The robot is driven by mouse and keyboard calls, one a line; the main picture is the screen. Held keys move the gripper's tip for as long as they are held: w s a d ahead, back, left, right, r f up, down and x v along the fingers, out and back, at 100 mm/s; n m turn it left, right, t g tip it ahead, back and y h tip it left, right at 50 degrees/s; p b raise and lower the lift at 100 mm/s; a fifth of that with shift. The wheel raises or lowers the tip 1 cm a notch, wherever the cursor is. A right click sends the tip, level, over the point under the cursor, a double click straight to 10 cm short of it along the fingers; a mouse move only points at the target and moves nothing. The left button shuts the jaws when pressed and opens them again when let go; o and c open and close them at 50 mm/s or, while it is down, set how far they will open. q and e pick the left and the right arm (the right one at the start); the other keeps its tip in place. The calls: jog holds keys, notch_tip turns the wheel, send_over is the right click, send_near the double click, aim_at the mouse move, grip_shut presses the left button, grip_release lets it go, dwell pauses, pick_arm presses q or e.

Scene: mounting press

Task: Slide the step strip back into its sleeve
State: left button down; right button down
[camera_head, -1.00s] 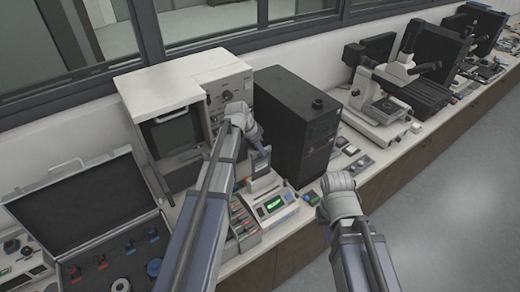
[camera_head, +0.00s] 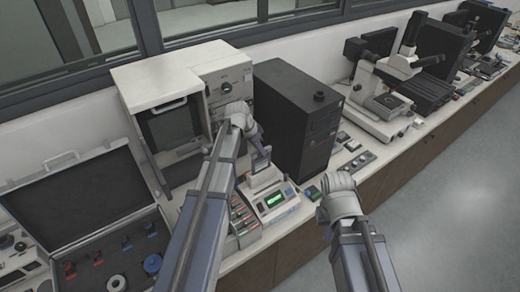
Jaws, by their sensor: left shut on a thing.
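My left gripper (camera_head: 258,143) is above the instrument with the green display, in front of the black tower. It is shut on a small thin thing, largely hidden by the gripper; I cannot tell whether this is the step strip. A small framed grey panel (camera_head: 260,163) shows just below the fingers, above the instrument (camera_head: 274,200). I cannot make out the sleeve for certain. My right arm's wrist (camera_head: 340,197) is at the bench's front edge, right of the instrument; its fingers are hidden, so its opening cannot be seen.
A beige machine with a screen (camera_head: 170,80) and a black tower (camera_head: 296,110) stand behind my left gripper. An open black case (camera_head: 85,205) lies at left. A rack of small coloured items (camera_head: 240,218) sits left of the instrument. A microscope (camera_head: 385,90) stands further right.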

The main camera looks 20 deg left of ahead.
aim_at(253, 154)
pick_arm(q)
jog(key=shift+f+b, duration=4.05)
jog(key=shift+f, duration=0.25)
jog(key=c, duration=0.7)
grip_release()
jog(key=shift+c, duration=0.2)
jog(key=shift+r, duration=0.2)
jog(key=p+v, duration=0.7)
jog(key=shift+s+r, duration=0.2)
jog(key=shift+r, duration=0.1)
jog(key=shift+f, duration=0.1)
